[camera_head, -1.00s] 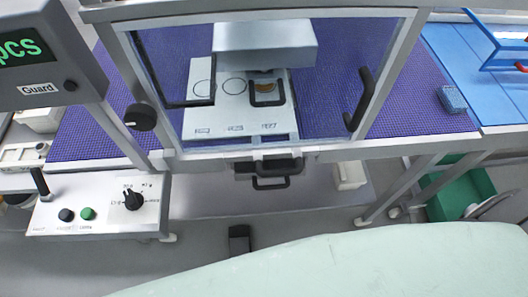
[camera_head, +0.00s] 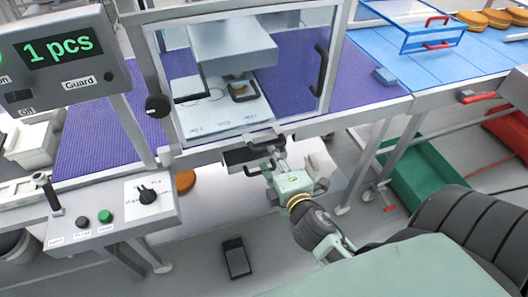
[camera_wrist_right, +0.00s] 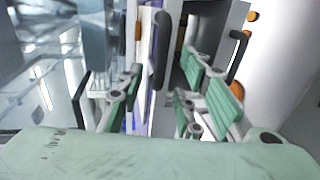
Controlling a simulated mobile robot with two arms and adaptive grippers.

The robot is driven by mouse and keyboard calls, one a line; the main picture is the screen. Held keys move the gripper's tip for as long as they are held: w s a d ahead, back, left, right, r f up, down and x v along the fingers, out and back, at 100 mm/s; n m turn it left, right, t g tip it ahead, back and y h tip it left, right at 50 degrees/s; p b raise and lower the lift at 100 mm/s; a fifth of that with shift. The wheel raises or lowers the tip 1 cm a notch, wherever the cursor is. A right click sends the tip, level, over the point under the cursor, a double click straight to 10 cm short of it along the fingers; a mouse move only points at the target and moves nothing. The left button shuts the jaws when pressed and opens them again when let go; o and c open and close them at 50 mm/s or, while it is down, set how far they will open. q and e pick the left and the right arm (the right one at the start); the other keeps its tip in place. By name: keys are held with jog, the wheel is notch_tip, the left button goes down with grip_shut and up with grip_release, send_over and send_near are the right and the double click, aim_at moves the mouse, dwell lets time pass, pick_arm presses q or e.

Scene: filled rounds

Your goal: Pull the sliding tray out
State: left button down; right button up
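The sliding tray (camera_head: 240,157) is a dark shallow drawer under the front edge of the machine, below the clear guard (camera_head: 240,75). A black bar handle (camera_head: 262,147) is at its front. My right gripper (camera_head: 278,160), with pale green fingers, is close to the tray handle. In the right wrist view, my right gripper (camera_wrist_right: 160,98) has its green pads spread apart, with black bars beyond them. I cannot tell whether a bar lies between the pads or touches them. My left gripper is not in view.
The guard's black handle (camera_head: 321,70) is above and right. A control box (camera_head: 105,215) with knob and buttons stands at left; the display (camera_head: 62,50) reads 1 pcs. An orange-brown round (camera_head: 184,181) lies low beneath the machine. A green crate (camera_head: 425,175) is at right.

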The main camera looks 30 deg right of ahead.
jog(key=p+x, duration=0.1)
jog(key=x, duration=0.5)
jog(key=shift+w+f, duration=0.15)
jog(key=shift+w, duration=0.1)
grip_shut()
dwell(0.3)
